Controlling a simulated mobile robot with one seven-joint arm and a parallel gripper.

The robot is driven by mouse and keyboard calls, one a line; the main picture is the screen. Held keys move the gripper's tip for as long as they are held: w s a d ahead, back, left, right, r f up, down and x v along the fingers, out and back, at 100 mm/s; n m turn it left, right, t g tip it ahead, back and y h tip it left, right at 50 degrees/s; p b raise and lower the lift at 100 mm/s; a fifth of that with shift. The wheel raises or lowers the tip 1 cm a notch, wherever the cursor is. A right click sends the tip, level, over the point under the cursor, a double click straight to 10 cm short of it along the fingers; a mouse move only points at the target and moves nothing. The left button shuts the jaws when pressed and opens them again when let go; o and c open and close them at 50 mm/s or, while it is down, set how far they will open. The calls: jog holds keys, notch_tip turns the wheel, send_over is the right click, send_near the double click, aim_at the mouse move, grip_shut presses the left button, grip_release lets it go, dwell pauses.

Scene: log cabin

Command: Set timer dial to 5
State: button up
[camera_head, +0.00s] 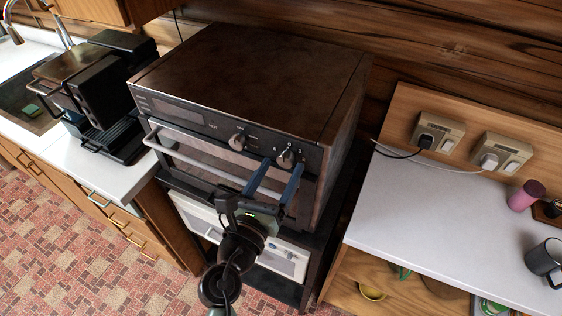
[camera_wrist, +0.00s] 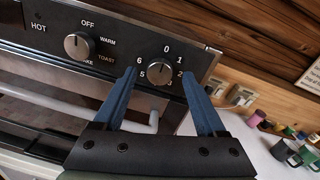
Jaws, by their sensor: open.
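The timer dial (camera_wrist: 158,73) is a round grey metal knob on the oven's black front panel, ringed by white numbers. In the wrist view 0, 1, 2, 5 and 6 are readable; the lower ones are partly hidden. I cannot tell which number it points to. In the head view the timer dial (camera_head: 286,158) is the right-hand knob of the oven (camera_head: 250,75). My gripper (camera_head: 282,166) is open, its two blue fingers reaching to either side of the dial. In the wrist view my gripper (camera_wrist: 160,74) has nothing clamped; contact is unclear.
A second knob (camera_wrist: 78,46), marked OFF, WARM and TOAST, sits left of the timer dial. The oven handle (camera_head: 200,160) runs below the panel. A white appliance (camera_head: 286,255) stands underneath.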

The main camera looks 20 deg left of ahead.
jog(key=shift+w, duration=0.65)
grip_shut()
